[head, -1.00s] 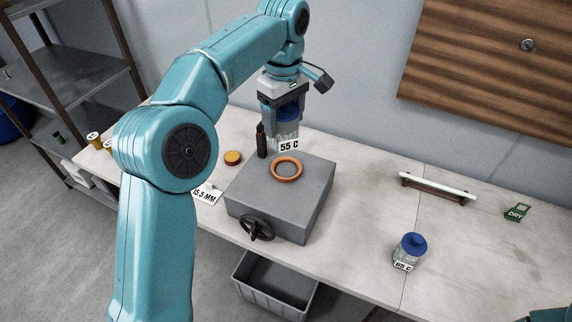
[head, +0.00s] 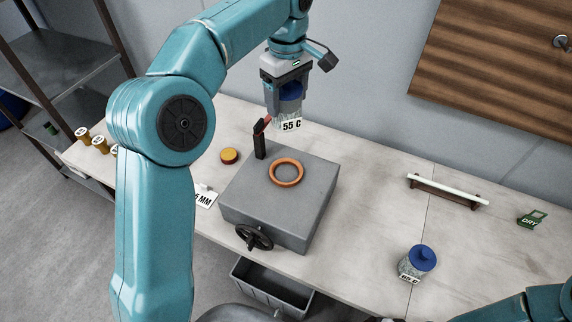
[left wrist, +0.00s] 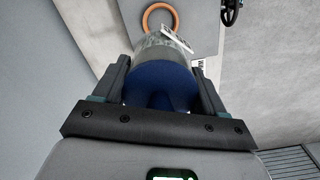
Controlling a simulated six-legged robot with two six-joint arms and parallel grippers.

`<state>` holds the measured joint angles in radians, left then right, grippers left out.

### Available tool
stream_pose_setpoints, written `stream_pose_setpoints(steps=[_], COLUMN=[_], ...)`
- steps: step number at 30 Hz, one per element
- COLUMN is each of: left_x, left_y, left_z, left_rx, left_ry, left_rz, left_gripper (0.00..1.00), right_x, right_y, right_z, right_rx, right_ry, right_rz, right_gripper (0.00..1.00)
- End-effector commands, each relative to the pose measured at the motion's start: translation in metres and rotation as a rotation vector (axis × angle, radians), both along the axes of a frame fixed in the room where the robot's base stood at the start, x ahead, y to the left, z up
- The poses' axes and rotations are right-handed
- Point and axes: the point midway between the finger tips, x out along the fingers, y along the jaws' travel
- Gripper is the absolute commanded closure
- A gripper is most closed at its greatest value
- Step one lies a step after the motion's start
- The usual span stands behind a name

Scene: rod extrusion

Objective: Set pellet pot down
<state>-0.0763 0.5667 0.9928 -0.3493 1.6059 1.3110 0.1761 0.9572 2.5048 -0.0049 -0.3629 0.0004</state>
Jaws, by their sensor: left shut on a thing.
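My left gripper (head: 289,88) is shut on a clear pellet pot with a blue lid and a "55 C" label (head: 291,125). It holds the pot upright above the back of the bench, behind the grey box machine (head: 305,205) with the orange ring (head: 286,172) on top. In the left wrist view the pot's blue lid (left wrist: 160,82) sits between the fingers, with the ring beyond it.
A second blue-lidded pot (head: 421,256) stands at the right. A black upright piece with a red top (head: 261,138) is close to the held pot. A white rod on a rack (head: 447,189) and a green "DRY" tag (head: 532,218) lie further right. A grey bin (head: 270,288) is below.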

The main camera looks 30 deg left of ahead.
Motion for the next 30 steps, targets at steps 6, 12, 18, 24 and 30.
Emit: stream_pose_setpoints(steps=[6,12,18,24,30], left_x=[-0.005,-0.005,-0.003,-0.002,0.0], left_y=[0.0,0.0,0.001,0.002,0.002], left_z=[-0.056,-0.111,-0.145,-0.169,-0.193], left_rx=[-0.001,0.0,0.0,-0.001,0.0], left_ry=[0.004,0.005,0.002,0.004,0.001], left_rz=[0.001,0.001,0.001,0.002,0.002], left_gripper=[1.0,1.0,1.0,1.0,1.0], right_x=[0.0,0.0,0.0,0.0,0.0], right_y=[0.0,0.0,0.0,0.0,0.0], right_z=[-0.008,-0.006,-0.002,0.001,0.004], right_rx=[0.0,0.0,0.0,0.0,0.0], right_ry=[0.0,0.0,0.0,0.0,0.0], right_rz=[0.0,0.0,0.0,0.0,0.0], right_gripper=[0.57,0.57,0.57,0.57,0.57])
